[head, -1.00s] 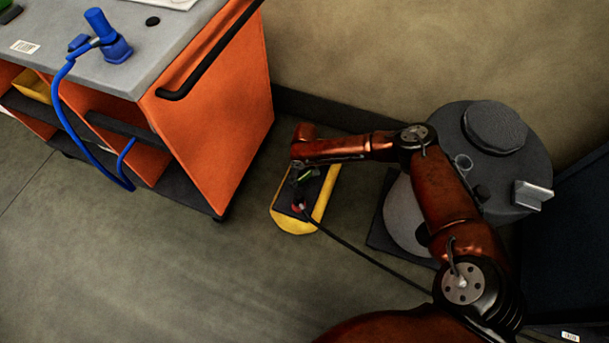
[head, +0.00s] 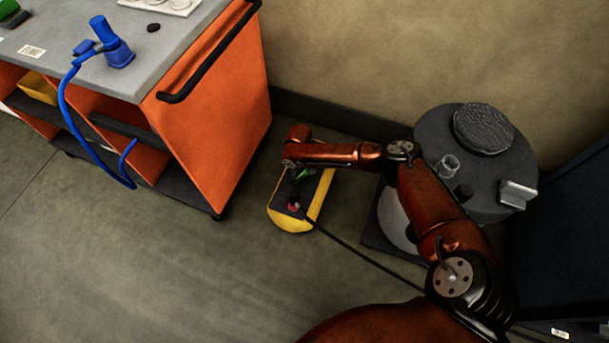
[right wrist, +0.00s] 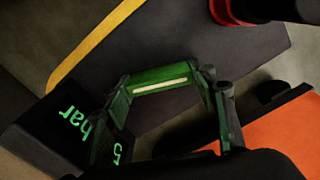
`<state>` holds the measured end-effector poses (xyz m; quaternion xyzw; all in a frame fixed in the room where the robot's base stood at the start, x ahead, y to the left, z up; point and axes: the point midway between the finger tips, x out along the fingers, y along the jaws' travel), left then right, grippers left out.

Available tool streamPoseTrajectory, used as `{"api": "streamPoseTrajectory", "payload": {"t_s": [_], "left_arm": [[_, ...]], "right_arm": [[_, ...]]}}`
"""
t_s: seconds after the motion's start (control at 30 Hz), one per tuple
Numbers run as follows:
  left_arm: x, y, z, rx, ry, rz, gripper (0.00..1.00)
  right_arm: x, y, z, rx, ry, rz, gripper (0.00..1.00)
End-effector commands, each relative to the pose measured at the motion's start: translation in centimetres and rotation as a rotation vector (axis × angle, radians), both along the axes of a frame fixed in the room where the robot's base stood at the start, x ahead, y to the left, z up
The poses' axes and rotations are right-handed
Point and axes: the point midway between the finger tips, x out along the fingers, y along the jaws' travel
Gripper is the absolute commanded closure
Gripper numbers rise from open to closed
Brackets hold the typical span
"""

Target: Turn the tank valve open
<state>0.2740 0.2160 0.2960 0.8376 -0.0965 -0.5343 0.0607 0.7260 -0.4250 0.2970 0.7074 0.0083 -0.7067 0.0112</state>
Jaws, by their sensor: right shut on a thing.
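A low yellow-edged unit with a dark top (head: 314,197), apparently the tank, lies on the floor beside the orange cart. Its small green valve handle (head: 302,174) and a red fitting (head: 293,206) show on top. My right gripper (right wrist: 170,105) is shut on the green valve handle, which shows as a green bar with a pale stripe (right wrist: 160,87) in the right wrist view. A dark block with glowing green "5 bar" text (right wrist: 75,127) sits next to it. In the head view my right wrist hides part of the grip. My left gripper is not in view.
The orange cart (head: 215,110) stands to the left, with a blue tool (head: 113,48) and hose on its top. A grey drum (head: 435,145) stands to the right by the wall. A black hose (head: 360,252) runs from the unit. The floor in front is clear.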

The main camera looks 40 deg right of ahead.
Motion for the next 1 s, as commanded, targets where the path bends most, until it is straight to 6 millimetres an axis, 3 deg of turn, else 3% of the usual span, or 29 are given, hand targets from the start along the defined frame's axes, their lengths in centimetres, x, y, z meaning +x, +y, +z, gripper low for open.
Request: {"api": "streamPoseTrajectory", "payload": {"t_s": [0.03,0.13,0.5,0.87,0.9,1.0], "left_arm": [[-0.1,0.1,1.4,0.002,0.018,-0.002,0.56],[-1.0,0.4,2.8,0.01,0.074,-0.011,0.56],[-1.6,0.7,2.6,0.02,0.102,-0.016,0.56],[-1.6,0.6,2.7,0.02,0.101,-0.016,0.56],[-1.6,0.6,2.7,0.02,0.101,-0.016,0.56],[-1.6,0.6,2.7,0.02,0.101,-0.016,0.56]], "right_arm": [[0.7,0.3,1.1,0.008,-0.02,0.013,0.72],[0.1,0.1,0.8,0.008,-0.01,0.07,0.72],[-0.2,-0.2,0.2,0.004,-0.001,0.379,0.72],[-0.3,-0.2,0.1,0.003,0.004,0.399,0.72],[-0.3,-0.2,0.1,0.003,0.004,0.399,0.45],[-0.3,-0.2,0.1,0.003,0.003,0.398,0.39]]}}
